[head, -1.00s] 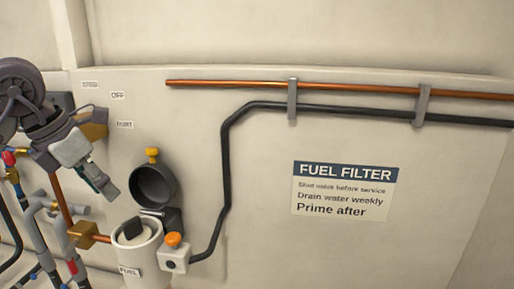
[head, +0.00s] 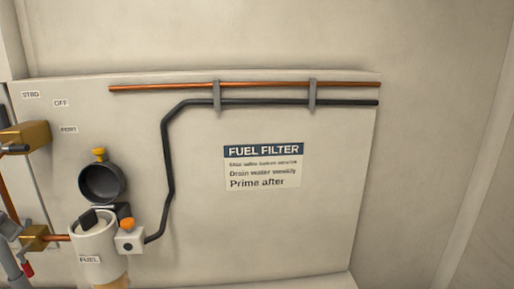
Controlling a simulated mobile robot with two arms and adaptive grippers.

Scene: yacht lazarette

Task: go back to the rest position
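Neither of my grippers shows in the head view, and no part of my arms can be made out. The view holds the fuel filter panel (head: 320,225). A white filter canister (head: 92,240) marked FUEL stands at the lower left, with a dark round cup-like part (head: 102,183) and a yellow knob (head: 98,154) above it. A white block (head: 130,241) with an orange knob (head: 127,223) sits beside the canister. A brass valve block (head: 28,135) is at the left edge, with a dark bar in front of it.
A copper pipe (head: 260,86) and a black hose (head: 168,165) run along the panel, held by grey brackets. A FUEL FILTER sign (head: 263,166) is on the panel. Grey pipework (head: 12,262) with a red part stands at the lower left. Bare walls lie to the right.

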